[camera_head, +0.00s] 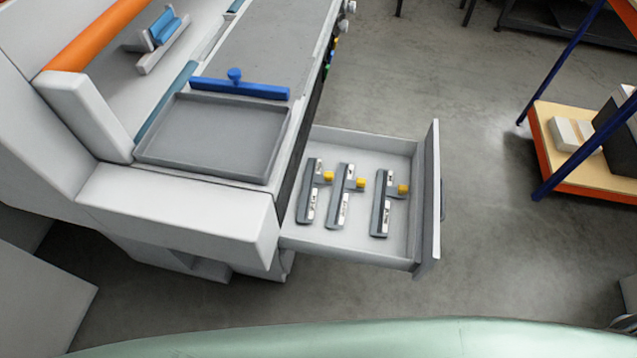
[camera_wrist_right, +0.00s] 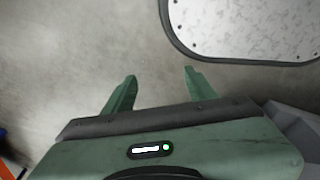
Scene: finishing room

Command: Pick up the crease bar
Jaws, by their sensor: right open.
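Three grey T-shaped bars lie side by side in an open drawer in the head view: a left one (camera_head: 311,191), a middle one (camera_head: 341,196) and a right one (camera_head: 382,203). Each has pale labels and a yellow knob. Their labels are too small to read, so I cannot tell which is the crease bar. My right gripper (camera_wrist_right: 159,82) shows in the right wrist view, open and empty above bare floor. Neither gripper shows in the head view.
The open drawer (camera_head: 365,145) juts from the white machine (camera_head: 180,205). A grey tray (camera_head: 213,137) and a blue bar with a knob (camera_head: 240,88) sit on top. A shelf rack (camera_head: 585,180) stands right. A speckled panel (camera_wrist_right: 245,30) shows in the wrist view. Floor right of the drawer is clear.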

